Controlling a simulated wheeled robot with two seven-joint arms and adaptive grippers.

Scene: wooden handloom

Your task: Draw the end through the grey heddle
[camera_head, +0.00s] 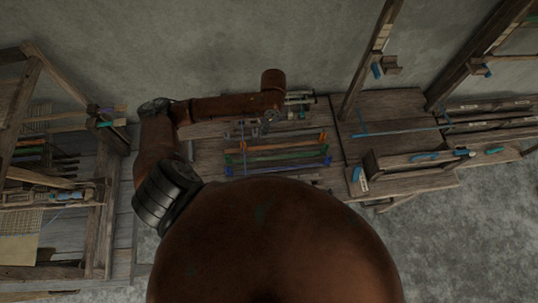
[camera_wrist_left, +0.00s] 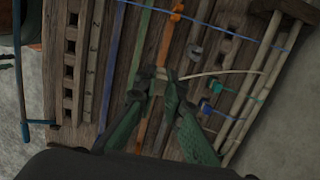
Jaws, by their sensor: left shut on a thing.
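My left gripper (camera_wrist_left: 163,76) has its green fingers close together at the tips, shut on a pale cream end (camera_wrist_left: 222,72). The end leaves the fingertips and curves to the right. In the left wrist view the grey heddle (camera_wrist_left: 196,52) shows a rounded grey part just above and right of the fingertips, apart from them. I cannot tell whether the end passes through its eye. My right gripper is not in view.
Orange (camera_wrist_left: 165,42), green (camera_wrist_left: 138,40) and blue (camera_wrist_left: 112,45) heddles lie beside the grey one. Blue and teal clips (camera_wrist_left: 213,88) sit right of the fingers. A blue cord (camera_wrist_left: 235,35) crosses above. Wooden posts (camera_head: 372,60) stand right of the bench.

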